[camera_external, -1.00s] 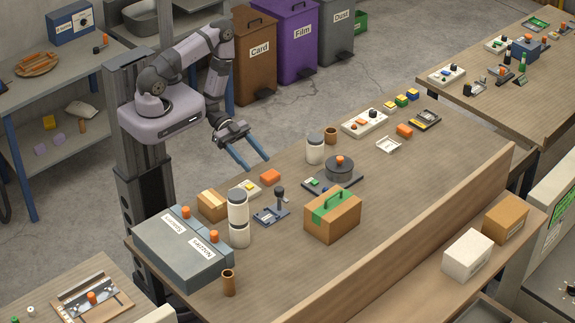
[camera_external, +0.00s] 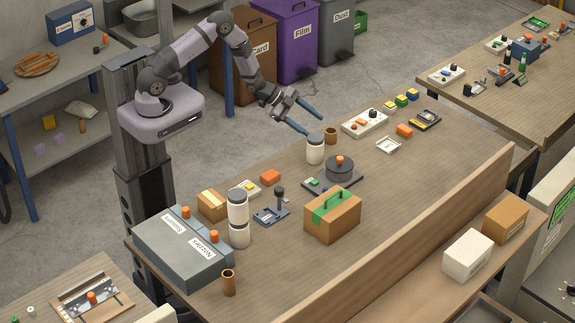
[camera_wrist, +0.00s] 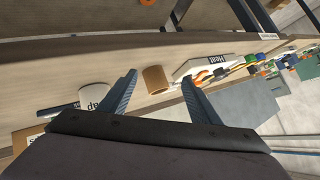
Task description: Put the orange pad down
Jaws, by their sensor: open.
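Two small orange blocks lie on the workbench in the external view: one (camera_external: 270,177) left of centre beside a white pad with a yellow button, the other (camera_external: 404,131) farther right near a black-and-yellow device. I cannot tell which is the task's pad. My gripper (camera_external: 316,126) is open and empty, above the bench's far edge near a white canister (camera_external: 315,150) and a brown cup (camera_external: 331,135). In the wrist view my fingers (camera_wrist: 159,78) are spread, with the brown cup (camera_wrist: 155,80) seen between their tips, apart from them.
A white control panel (camera_external: 365,122) and a white tray (camera_external: 388,145) lie right of the cup. A dark round pot (camera_external: 340,170), a box with green tape (camera_external: 332,215), stacked canisters (camera_external: 238,207) and grey cases (camera_external: 180,250) stand on the bench. The bench's right front is fairly clear.

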